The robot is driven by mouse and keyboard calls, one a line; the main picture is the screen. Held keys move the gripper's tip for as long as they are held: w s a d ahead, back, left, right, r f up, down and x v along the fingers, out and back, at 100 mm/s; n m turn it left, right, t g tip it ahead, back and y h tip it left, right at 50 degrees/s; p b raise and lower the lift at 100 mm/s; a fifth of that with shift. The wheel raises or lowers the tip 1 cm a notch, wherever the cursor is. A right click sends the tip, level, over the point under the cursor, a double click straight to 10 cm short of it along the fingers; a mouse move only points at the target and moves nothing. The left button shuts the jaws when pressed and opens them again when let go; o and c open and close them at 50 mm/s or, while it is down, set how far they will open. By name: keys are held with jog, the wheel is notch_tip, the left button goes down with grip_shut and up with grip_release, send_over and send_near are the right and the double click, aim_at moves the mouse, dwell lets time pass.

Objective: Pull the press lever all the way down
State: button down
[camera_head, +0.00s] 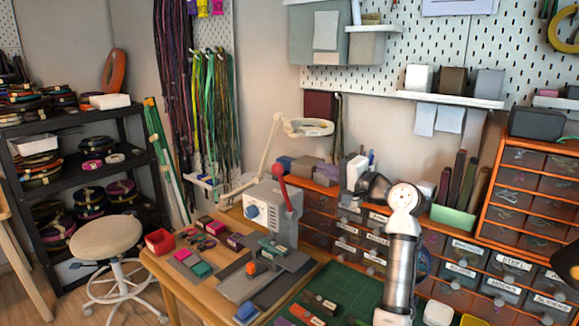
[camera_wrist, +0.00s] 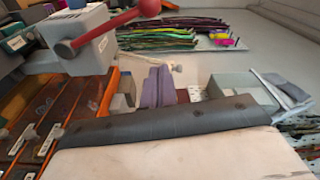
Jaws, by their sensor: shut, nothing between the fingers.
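In the head view my arm stands right of the press.
Orange drawer units (camera_head: 508,200) stand behind and right of the press. A green cutting mat (camera_head: 340,292) lies on the table, with small tools and blocks around the press. A white lamp (camera_head: 307,128) rises behind it. A round stool (camera_head: 106,237) is at the left.

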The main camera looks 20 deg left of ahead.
jog(key=p, duration=0.5)
send_over(284, 191)
jog(key=d, duration=0.2)
jog(key=shift+w+a+f, duration=0.1)
jog(key=shift+a+f, duration=0.05)
jog(key=shift+f, duration=0.1)
